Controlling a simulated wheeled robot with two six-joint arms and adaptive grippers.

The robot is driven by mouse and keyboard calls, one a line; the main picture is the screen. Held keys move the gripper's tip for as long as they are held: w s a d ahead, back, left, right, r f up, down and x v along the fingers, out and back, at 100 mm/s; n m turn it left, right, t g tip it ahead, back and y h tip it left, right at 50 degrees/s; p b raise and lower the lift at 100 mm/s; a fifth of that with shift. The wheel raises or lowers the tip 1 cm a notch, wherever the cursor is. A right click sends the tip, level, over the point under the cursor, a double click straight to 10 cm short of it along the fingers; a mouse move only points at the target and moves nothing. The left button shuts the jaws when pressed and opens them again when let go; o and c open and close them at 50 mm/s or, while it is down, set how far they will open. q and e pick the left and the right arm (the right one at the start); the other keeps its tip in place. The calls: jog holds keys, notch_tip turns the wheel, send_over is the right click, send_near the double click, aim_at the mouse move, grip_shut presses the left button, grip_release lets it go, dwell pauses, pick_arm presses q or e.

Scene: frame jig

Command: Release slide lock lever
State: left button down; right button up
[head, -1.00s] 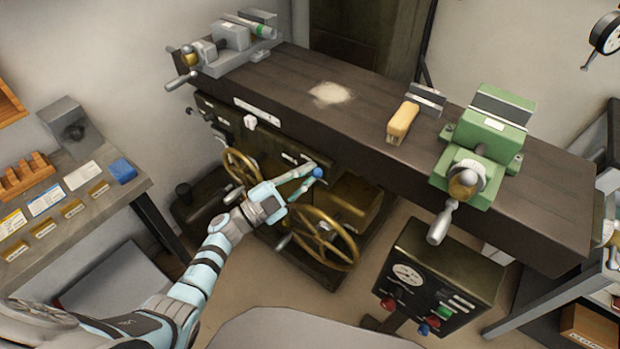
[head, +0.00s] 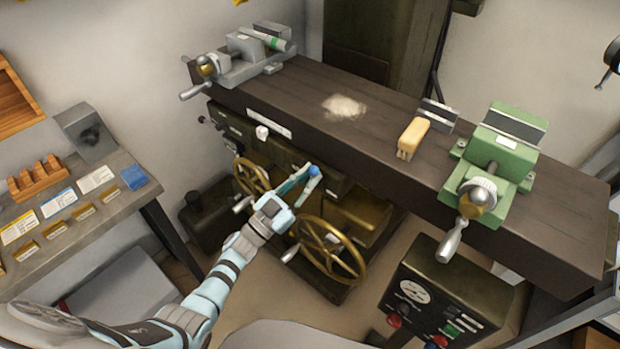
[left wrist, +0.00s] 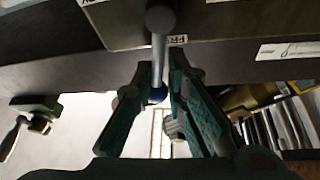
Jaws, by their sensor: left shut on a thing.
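The slide lock lever is a grey rod (left wrist: 158,55) that ends in a blue ball knob (head: 314,171). It sits on the front of the machine under the dark bench top, above the large brass handwheel. The knob also shows in the left wrist view (left wrist: 157,96). My left gripper (head: 302,178) is shut on the lever, with its teal fingers on both sides of the rod near the knob. The fingers partly hide the lever in the head view. My right gripper is in neither view.
Two brass handwheels (head: 333,250) sit close to my left wrist. A green vise (head: 497,158), a brush (head: 413,138) and a grey vise (head: 250,58) stand on the bench top (head: 330,135). A control box (head: 450,290) stands at lower right.

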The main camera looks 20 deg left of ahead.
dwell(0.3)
pick_arm(q)
jog(key=c, duration=1.7)
grip_release()
jog(key=shift+a, duration=0.1)
jog(key=v, duration=1.2)
jog(key=shift+f, duration=0.1)
